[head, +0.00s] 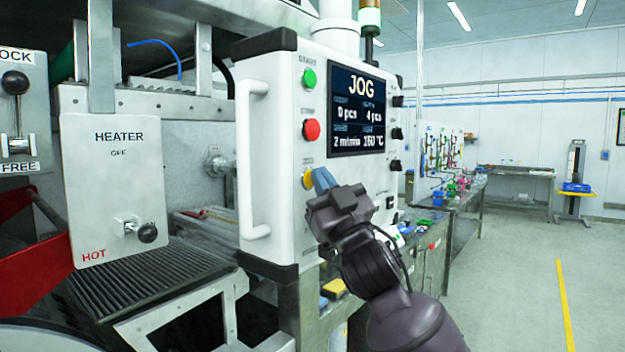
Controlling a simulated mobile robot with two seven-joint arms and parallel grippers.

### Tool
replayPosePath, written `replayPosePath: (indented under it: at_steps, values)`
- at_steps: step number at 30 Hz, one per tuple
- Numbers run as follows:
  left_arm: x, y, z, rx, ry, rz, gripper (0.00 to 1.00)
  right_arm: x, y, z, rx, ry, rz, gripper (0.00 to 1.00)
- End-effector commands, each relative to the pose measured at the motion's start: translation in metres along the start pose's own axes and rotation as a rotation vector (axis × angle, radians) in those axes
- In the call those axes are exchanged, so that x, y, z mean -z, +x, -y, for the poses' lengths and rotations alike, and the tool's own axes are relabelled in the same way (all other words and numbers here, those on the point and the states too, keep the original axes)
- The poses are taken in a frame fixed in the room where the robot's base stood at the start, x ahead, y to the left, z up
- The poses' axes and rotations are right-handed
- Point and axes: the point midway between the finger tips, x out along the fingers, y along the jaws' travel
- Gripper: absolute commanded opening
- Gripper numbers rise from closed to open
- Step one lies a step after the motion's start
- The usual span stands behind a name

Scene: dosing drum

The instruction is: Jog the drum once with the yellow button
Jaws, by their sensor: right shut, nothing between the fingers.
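The yellow button (307,179) is on the front of the white control box (285,225), below the green start button (309,80) and the red stop button (311,130). My right gripper (318,180) is shut and empty, its blue fingertips at the yellow button and covering its right part. They appear to touch it, but the exact contact is hard to see. The screen (357,110) reads JOG, with 0 pcs, 4 pcs, 2 m/min and 160 °C. My left gripper is not in view. The drum itself cannot be made out.
A white handle (243,160) sticks out on the box's left side. A heater panel (115,185) marked OFF and HOT stands at the left, with a lock lever (15,84) beyond it. Benches (455,215) stand behind at the right. The right floor is clear.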

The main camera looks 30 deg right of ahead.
Motion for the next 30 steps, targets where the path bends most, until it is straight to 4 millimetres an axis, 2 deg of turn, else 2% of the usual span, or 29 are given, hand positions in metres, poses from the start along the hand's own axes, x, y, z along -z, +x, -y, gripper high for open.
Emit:
replayPosePath:
  at_steps: [26,30]
  values:
    - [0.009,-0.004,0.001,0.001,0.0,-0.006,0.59,0.009,-0.013,-0.009,0.0,0.0,0.001,0.0]
    - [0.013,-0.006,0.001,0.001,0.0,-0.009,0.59,0.015,-0.02,-0.015,0.0,0.001,0.001,0.0]
